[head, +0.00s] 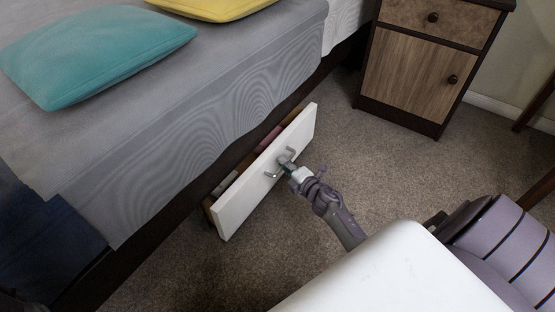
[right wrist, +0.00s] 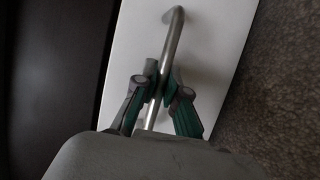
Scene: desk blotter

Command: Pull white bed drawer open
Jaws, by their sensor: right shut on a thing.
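The white bed drawer (head: 255,185) sits under the bed and stands partly out from the dark bed frame. A narrow gap behind its front shows some of the inside, with items I cannot make out. Its metal bar handle (head: 271,174) is on the front face, and it also shows in the right wrist view (right wrist: 173,50). My right gripper (head: 287,162) is shut on the handle near its middle. In the right wrist view its green-padded fingers (right wrist: 160,90) are on both sides of the bar. My left gripper is not in view.
The bed (head: 200,90) with grey cover carries a teal pillow (head: 95,55) and a yellow pillow (head: 215,8). A wooden nightstand (head: 415,65) stands at the upper right. The carpet (head: 330,130) in front of the drawer is clear apart from my arm.

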